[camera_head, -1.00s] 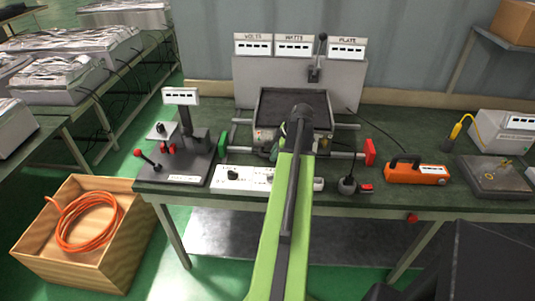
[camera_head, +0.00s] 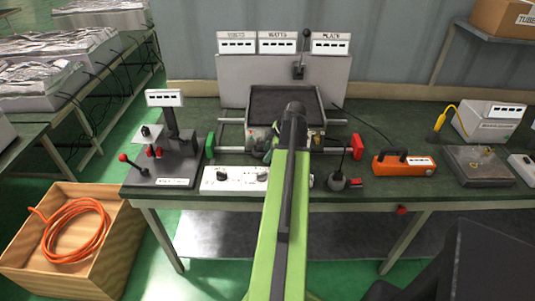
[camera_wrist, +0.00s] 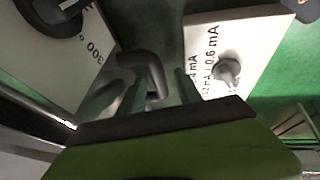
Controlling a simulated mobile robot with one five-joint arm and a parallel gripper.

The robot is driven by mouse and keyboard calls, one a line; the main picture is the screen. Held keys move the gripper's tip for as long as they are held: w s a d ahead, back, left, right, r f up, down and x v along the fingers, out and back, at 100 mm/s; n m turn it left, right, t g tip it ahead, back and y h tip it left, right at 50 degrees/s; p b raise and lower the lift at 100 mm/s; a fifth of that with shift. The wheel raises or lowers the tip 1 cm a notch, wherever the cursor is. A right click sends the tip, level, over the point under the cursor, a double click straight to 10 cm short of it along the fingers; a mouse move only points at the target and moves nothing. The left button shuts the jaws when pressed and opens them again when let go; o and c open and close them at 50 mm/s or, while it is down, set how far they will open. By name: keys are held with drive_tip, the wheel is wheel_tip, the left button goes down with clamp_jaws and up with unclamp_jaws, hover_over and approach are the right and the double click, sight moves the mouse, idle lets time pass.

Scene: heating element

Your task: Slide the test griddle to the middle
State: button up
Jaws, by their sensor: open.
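The test griddle (camera_head: 285,101), a dark flat plate on a pale body, sits on two horizontal rails on the bench. It stands roughly midway between the green block (camera_head: 210,146) at the left and the red block (camera_head: 357,146) at the right. My gripper (camera_head: 272,146) is open at the griddle's front, low and slightly left of its centre, partly hidden by my green arm. In the wrist view my gripper's fingers (camera_wrist: 162,92) are dim, with a dark curved handle-like part (camera_wrist: 145,66) close between them. I cannot tell whether they touch it.
A white panel with knobs (camera_head: 213,182) lies in front of the rails. A stand with a red-knobbed lever (camera_head: 160,168) is at the left. Meters (camera_head: 277,43) stand behind.

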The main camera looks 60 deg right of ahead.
drive_tip(key=a+p+v, duration=0.1)
drive_tip(key=p+v, duration=1.4)
drive_tip(key=v, duration=0.2)
drive_tip(key=shift+d, duration=0.4)
drive_tip(key=shift+r, duration=0.1)
